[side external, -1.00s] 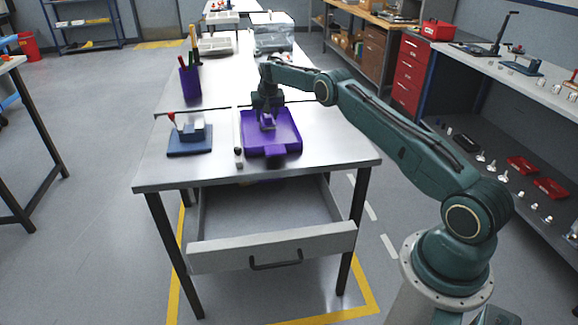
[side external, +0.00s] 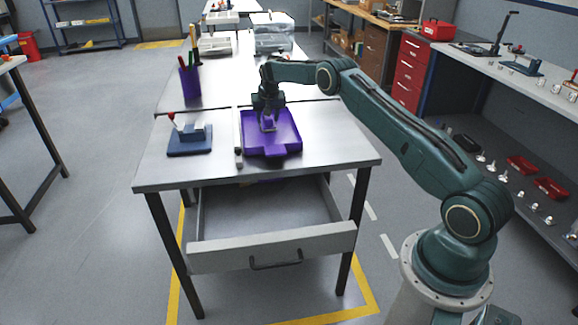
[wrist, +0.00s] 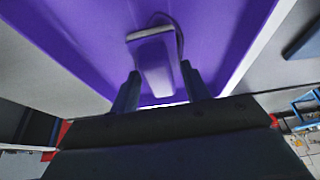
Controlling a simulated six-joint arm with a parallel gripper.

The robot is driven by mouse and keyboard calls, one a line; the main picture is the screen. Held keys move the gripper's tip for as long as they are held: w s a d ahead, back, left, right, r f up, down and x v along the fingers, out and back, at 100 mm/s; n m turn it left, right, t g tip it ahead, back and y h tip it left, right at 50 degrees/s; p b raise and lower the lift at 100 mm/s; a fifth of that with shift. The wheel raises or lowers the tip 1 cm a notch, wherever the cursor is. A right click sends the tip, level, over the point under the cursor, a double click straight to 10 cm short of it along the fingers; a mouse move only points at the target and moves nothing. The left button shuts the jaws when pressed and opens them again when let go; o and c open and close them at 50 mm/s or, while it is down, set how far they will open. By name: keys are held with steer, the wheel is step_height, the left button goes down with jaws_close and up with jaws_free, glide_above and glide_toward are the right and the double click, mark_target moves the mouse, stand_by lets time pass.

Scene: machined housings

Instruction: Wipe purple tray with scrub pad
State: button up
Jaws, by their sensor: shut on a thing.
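The purple tray (side external: 282,145) lies on the metal table near its front edge, with a spout-like lip at the front. My gripper (side external: 268,122) is over the left middle part of the tray, pointing down. In the side view the pad is small and partly hidden by the fingers. It is at or close to the tray floor; I cannot tell whether it touches. The tray (wrist: 225,40) fills much of the wrist view.
A blue fixture (side external: 190,140) with a red-tipped lever stands left of the tray. A thin bar (side external: 237,135) lies along the tray's left side. A purple cup (side external: 190,82) with tools stands behind. An open drawer (side external: 270,245) juts out below the table front.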

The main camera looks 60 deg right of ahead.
steer(key=shift+s+a, duration=0.7)
steer(key=shift+a, duration=0.05)
steer(key=shift+w, duration=0.25)
steer(key=shift+w+d, duration=1.25)
steer(key=shift+s+a, duration=0.15)
steer(key=shift+a, duration=0.05)
steer(key=shift+s, duration=0.1)
steer(key=shift+s+a, duration=1.05)
steer(key=shift+a, duration=0.1)
steer(key=shift+r, duration=4.15)
